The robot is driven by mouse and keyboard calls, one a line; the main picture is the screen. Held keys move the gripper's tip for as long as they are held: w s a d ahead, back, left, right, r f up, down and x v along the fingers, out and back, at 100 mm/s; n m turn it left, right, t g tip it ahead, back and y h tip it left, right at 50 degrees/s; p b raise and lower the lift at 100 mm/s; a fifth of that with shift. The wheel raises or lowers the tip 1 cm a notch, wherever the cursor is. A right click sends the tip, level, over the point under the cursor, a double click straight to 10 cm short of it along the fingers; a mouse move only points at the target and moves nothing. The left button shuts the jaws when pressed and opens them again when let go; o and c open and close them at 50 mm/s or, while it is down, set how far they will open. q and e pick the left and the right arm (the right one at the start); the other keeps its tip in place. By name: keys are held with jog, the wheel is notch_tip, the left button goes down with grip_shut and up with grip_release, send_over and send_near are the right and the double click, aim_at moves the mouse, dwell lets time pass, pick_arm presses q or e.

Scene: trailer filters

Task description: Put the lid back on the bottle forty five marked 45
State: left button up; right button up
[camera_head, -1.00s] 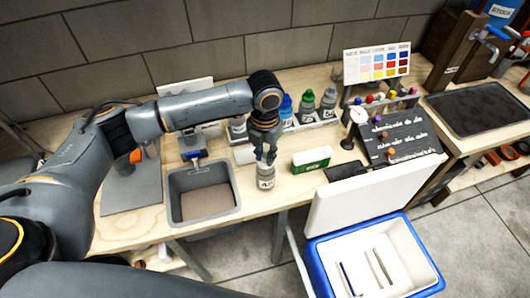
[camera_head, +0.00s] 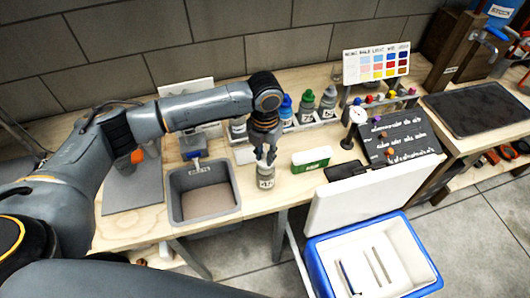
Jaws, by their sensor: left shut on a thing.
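The bottle marked 45 (camera_head: 266,183) stands upright near the front edge of the bench, right of the grey bin. Its body is grey and clear with a pale label. My left gripper (camera_head: 264,160) points down right over its top, with its fingers shut at the bottle's mouth. The lid is too small and too covered by the fingers to make out clearly. I cannot tell whether it is seated on the bottle. My right gripper is not in view.
A grey bin (camera_head: 207,214) is to the left. Capped bottles (camera_head: 307,108) stand in a rack behind. A green and white box (camera_head: 311,158) is to the right. An open blue and white cooler (camera_head: 319,257) stands in front on the floor side.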

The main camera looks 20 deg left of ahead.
pick_arm(q)
jog(key=shift+p, duration=0.35)
dwell(0.8)
jog(key=shift+f+p, duration=0.2)
jog(key=shift+p, duration=0.35)
dwell(0.7)
jog(key=o, duration=1.3)
jog(key=shift+r, duration=0.1)
jog(key=shift+r+p, duration=3.45)
jog(key=shift+p, duration=0.05)
